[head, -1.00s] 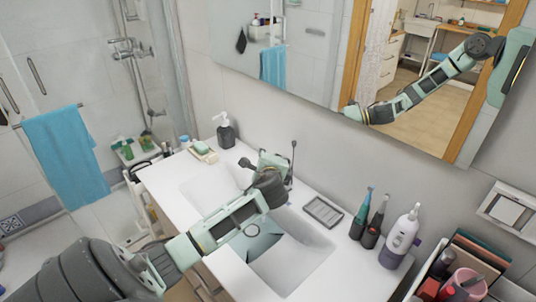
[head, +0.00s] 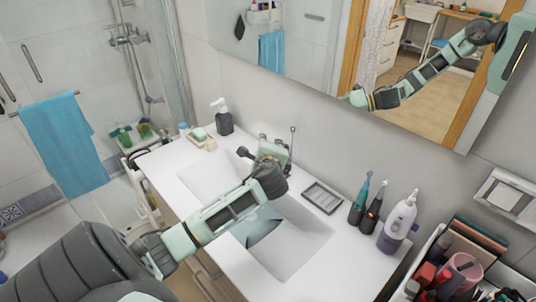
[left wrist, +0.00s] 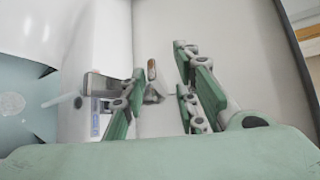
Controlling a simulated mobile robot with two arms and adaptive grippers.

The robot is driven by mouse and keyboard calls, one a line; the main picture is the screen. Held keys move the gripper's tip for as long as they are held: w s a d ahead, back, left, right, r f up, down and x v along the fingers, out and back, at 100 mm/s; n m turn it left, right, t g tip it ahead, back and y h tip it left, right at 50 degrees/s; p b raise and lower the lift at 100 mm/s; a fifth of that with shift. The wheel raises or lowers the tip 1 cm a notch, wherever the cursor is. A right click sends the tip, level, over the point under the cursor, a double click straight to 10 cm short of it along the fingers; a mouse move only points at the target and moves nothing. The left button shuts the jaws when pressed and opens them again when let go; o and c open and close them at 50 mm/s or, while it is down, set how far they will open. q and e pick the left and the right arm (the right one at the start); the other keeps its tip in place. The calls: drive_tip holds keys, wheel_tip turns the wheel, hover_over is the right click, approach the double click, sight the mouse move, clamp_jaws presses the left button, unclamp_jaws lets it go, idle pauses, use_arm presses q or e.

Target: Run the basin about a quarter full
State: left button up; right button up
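The white basin (head: 308,248) is sunk in the counter, partly hidden by my left arm. A blue-green patch that looks like water (head: 264,228) lies in it; its depth cannot be told. In the left wrist view, the blue-green patch (left wrist: 28,125) is at the left, with a pale round spot in it. My left gripper (head: 270,152) is at the tap behind the basin and hides most of it. In the left wrist view, the left gripper (left wrist: 158,62) is open, with a small brown-tipped lever (left wrist: 152,72) between its fingers. I cannot tell whether they touch. My right gripper is out of view.
A soap dispenser (head: 223,117) and a soap dish (head: 200,140) stand left of the tap. A grey tray (head: 322,197), toothbrushes (head: 373,214) and a white-purple bottle (head: 398,222) stand right. A mirror (head: 310,50) hangs above.

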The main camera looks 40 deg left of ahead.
use_arm(q)
drive_tip(key=v, duration=1)
drive_tip(key=shift+f, duration=0.1)
